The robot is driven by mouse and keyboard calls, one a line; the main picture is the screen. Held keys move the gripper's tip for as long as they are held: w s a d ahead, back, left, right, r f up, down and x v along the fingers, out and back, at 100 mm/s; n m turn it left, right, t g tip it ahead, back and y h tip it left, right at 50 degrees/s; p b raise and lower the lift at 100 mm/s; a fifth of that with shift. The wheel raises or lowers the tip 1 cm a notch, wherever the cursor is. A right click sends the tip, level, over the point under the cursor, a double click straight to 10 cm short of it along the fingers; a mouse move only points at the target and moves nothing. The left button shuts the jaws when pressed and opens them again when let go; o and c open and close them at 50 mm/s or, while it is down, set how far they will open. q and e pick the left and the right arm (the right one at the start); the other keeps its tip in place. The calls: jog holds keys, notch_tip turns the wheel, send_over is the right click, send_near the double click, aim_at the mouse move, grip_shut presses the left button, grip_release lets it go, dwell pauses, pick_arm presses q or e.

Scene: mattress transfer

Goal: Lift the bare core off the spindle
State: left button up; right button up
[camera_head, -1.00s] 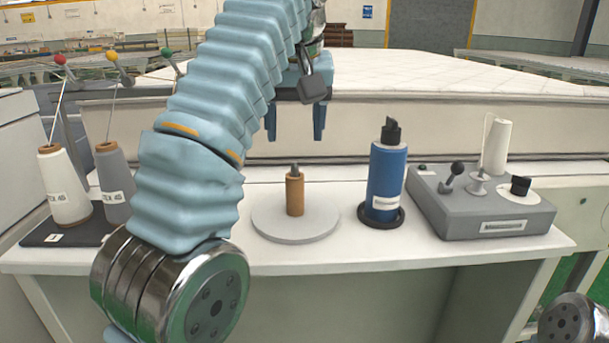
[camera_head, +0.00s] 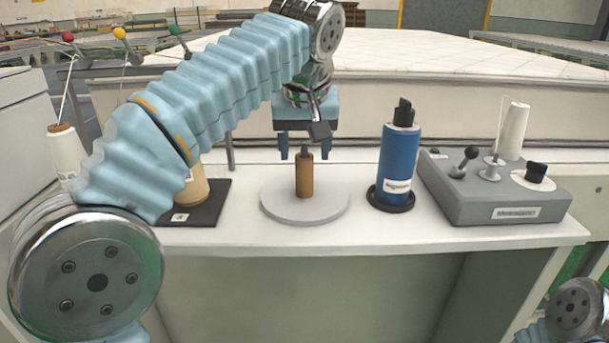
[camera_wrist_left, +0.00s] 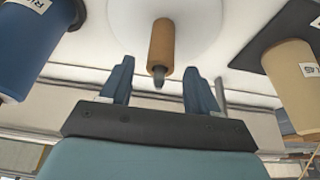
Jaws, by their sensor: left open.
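The bare core (camera_head: 304,178) is a brown tube standing upright on the spindle, whose dark tip (camera_head: 305,150) shows at its top. A round pale grey base plate (camera_head: 278,203) lies under it. My left gripper (camera_head: 307,152) is open and points down at the core's top, one finger to each side in the head view. In the left wrist view the core (camera_wrist_left: 161,45) shows centred between and beyond the two open fingertips (camera_wrist_left: 159,75), with nothing held. My right gripper is not in view.
A blue cylinder (camera_head: 393,165) stands on a black base right of the core, near a grey control box (camera_head: 495,195) with a lever and white cone. Yarn cones (camera_head: 62,150) stand left, one cream cone (camera_head: 194,188) on a black mat, partly behind my left arm.

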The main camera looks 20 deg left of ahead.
aim_at(304, 154)
pick_arm(q)
jog(key=x, duration=0.4)
jog(key=c, duration=1)
jog(key=shift+c, duration=0.2)
